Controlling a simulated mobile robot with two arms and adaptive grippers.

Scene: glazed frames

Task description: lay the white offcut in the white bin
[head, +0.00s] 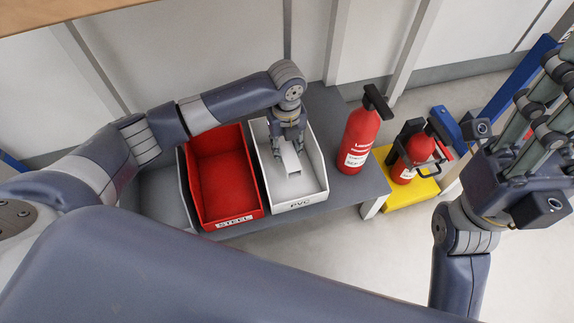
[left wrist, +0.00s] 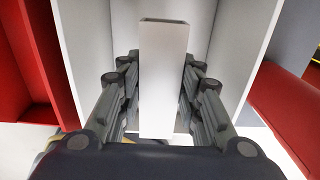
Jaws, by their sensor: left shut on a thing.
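The white offcut (head: 291,158), a short square hollow piece, is between the fingers of my left gripper (head: 287,146), which is shut on it. In the left wrist view the offcut (left wrist: 163,75) stands lengthwise between both fingers (left wrist: 160,100). The white bin (head: 313,147), labelled PVC, is around and below the offcut, and its floor shows beneath. I cannot tell whether the offcut touches the floor. My right gripper (head: 545,105) is at the right edge, away from the bins, its fingertips partly cut off.
A red bin (head: 196,179) labelled STEEL stands just left of the white bin, with a grey bin (head: 165,195) beyond it. A red extinguisher (head: 360,140) stands right of the white bin on the grey bench (head: 345,190).

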